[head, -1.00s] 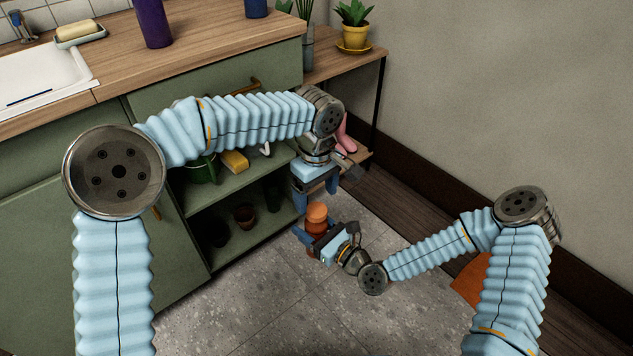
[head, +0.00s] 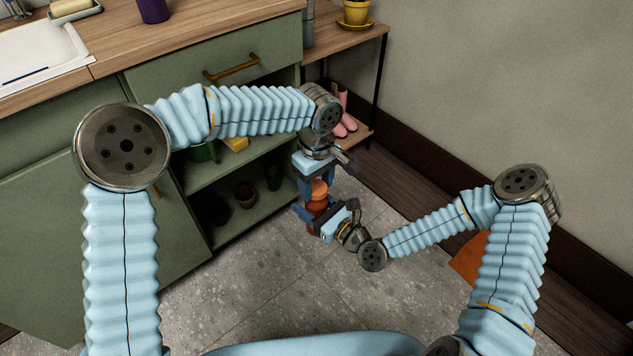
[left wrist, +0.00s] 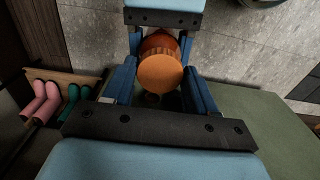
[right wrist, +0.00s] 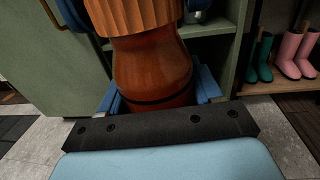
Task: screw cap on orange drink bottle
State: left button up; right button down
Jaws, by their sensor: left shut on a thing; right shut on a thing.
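The drink bottle (head: 316,207), dark orange-brown, stands roughly upright in my right gripper (head: 318,221), above the floor. The right wrist view shows its glossy body (right wrist: 152,68) between the blue fingers. The lighter orange ribbed cap (head: 319,187) sits at the top of the bottle, and its flat top faces the left wrist camera (left wrist: 160,72). My left gripper (left wrist: 158,88) is above the bottle, shut on the cap, with a finger on either side. The cap hides the bottle's mouth and thread, so I cannot tell how tight it is.
The green cabinet (head: 90,235) with open shelves is at the left, close to both grippers. A wooden side rack (head: 352,142) with pink boots (head: 346,124) stands behind. The grey tiled floor (head: 270,290) below is clear.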

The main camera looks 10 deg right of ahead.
pick_arm(q)
jog(key=shift+c, duration=0.9)
jog(key=m, duration=0.5)
jog(key=shift+m, duration=0.3)
jog(key=m, duration=1.1)
jog(key=shift+m, duration=0.3)
jog(key=m, duration=1.4)
jog(key=shift+f, duration=0.1)
jog(key=o, duration=1.2)
